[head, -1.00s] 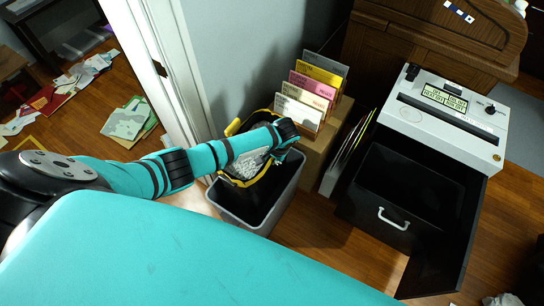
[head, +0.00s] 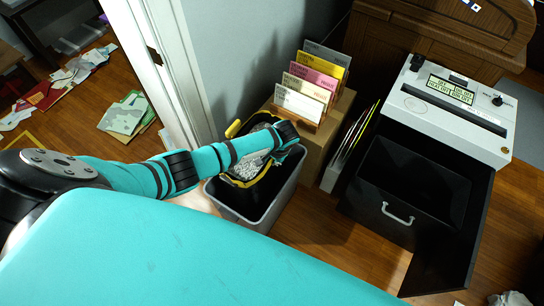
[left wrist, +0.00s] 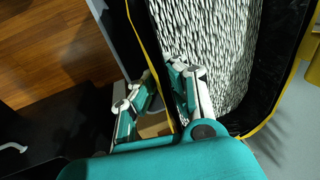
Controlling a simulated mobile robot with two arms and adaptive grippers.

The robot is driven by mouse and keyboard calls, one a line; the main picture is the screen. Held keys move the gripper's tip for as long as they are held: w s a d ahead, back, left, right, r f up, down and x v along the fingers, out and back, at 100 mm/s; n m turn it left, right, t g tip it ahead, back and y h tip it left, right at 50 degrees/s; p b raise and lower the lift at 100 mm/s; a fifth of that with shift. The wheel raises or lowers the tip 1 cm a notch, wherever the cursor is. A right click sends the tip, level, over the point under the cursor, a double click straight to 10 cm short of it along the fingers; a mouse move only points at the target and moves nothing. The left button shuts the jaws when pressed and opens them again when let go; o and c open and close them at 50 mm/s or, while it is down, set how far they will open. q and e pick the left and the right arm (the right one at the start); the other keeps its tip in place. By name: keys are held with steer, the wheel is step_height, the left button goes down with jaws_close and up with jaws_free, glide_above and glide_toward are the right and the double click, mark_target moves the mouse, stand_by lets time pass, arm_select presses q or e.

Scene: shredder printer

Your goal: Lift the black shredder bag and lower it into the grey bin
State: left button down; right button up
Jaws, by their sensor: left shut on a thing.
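The black shredder bag (head: 265,176), with a yellow rim and white paper shreds inside, is at the mouth of the grey bin (head: 268,217) in the head view. Its lower part is inside the bin's outline; how deep it hangs is hidden. My left gripper (head: 290,138) is at the bag's right edge. In the left wrist view the gripper (left wrist: 160,92) is shut on the bag's yellow-edged rim, with the shreds (left wrist: 205,45) to its right. My left forearm covers part of the bag. My right gripper is not in view.
A cardboard box (head: 325,135) with upright folders stands right of the bin. The white-topped shredder (head: 455,105) has its black drawer (head: 400,205) pulled out further right. A white door frame (head: 160,70) and wall are behind the bin. Papers (head: 127,115) lie on the floor at left.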

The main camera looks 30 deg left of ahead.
arm_select(q)
steer(key=shift+r+p, duration=0.15)
steer(key=shift+p, duration=0.3)
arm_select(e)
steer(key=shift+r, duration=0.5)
